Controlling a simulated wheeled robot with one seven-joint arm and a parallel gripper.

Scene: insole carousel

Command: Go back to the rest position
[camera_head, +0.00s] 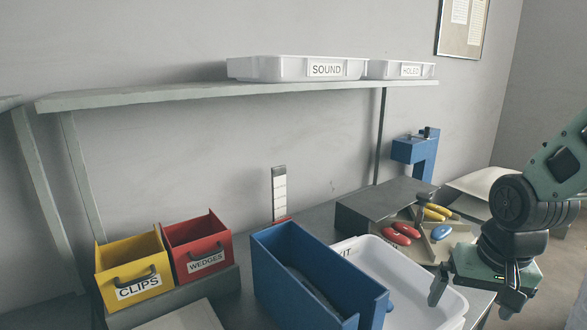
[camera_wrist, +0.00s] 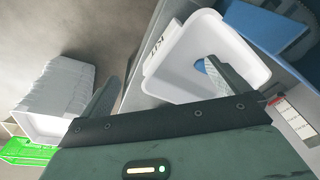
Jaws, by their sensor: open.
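My gripper (camera_head: 472,296) is at the right of the head view, above the right rim of a white tray (camera_head: 459,306). Its two fingers are apart, with nothing seen held between them. In the wrist view my gripper (camera_wrist: 162,73) also shows open, with one finger over the white tray (camera_wrist: 262,78) and the other outside it. A small blue patch (camera_wrist: 200,65) shows by the finger over the tray; I cannot tell what it is.
A tall blue bin (camera_head: 272,275) stands left of the tray. Yellow CLIPS (camera_head: 130,265) and red WEDGES (camera_head: 197,246) bins are farther left. A grey box (camera_head: 375,205) and red, yellow and blue handled pieces (camera_head: 402,230) lie behind the tray. A shelf (camera_head: 200,94) holds white bins.

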